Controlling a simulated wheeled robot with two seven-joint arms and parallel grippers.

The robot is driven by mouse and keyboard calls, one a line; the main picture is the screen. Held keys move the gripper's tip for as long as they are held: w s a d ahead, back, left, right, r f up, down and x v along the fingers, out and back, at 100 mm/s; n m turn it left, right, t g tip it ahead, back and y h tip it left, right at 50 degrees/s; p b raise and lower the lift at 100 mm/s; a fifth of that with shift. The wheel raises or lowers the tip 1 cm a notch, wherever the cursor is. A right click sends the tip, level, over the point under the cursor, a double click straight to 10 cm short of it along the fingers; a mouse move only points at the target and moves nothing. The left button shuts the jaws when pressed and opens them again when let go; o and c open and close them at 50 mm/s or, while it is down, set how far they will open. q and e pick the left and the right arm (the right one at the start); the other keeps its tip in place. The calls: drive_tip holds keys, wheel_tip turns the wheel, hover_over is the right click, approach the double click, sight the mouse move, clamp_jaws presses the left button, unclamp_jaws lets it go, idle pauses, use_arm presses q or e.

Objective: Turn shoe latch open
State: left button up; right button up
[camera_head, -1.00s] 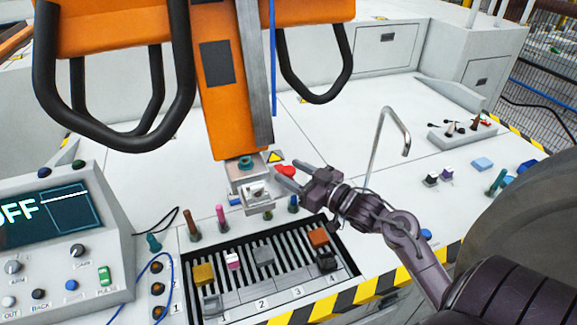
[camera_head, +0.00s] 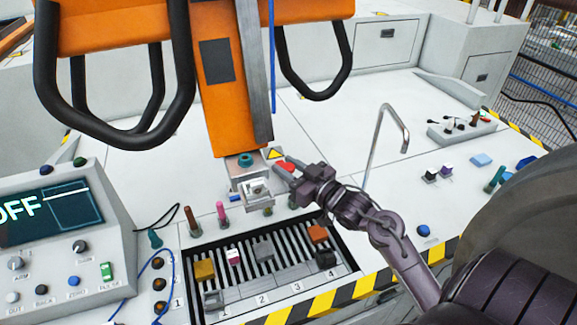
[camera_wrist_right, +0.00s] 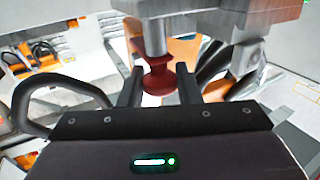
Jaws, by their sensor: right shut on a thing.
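The red shoe latch (camera_head: 286,167) is a small knob beside the lower end of the orange column. In the right wrist view the red latch (camera_wrist_right: 158,76) hangs under a grey metal cylinder, between my finger pads. My right gripper (camera_head: 284,170) is shut on it, reaching in from the right. The grey metal shoe block (camera_head: 256,188) is under the column, just left of the gripper. My left gripper is not in view.
A slotted tray (camera_head: 240,296) with several coloured blocks lies in front. Coloured pegs, including a pink one (camera_head: 222,214), stand behind it. A bent metal rod (camera_head: 376,140) rises right of my forearm. The control panel (camera_head: 60,240) is at left.

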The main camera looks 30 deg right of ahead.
drive_tip(key=shift+m+h, duration=0.3)
drive_tip(key=shift+h, duration=0.1)
drive_tip(key=o, duration=0.9)
drive_tip(key=shift+s+d+f, duration=0.1)
drive_tip(key=shift+s+f, duration=0.05)
drive_tip(key=shift+s, duration=0.2)
drive_tip(key=s, duration=0.2)
drive_tip(key=s+b, duration=0.1)
drive_tip(key=s, duration=0.1)
drive_tip(key=s+b, duration=0.1)
drive_tip(key=s, duration=0.1)
drive_tip(key=shift+s+d, duration=0.15)
drive_tip(key=shift+d, duration=0.25)
drive_tip(key=shift+s+b, duration=0.3)
drive_tip(key=shift+s, duration=0.05)
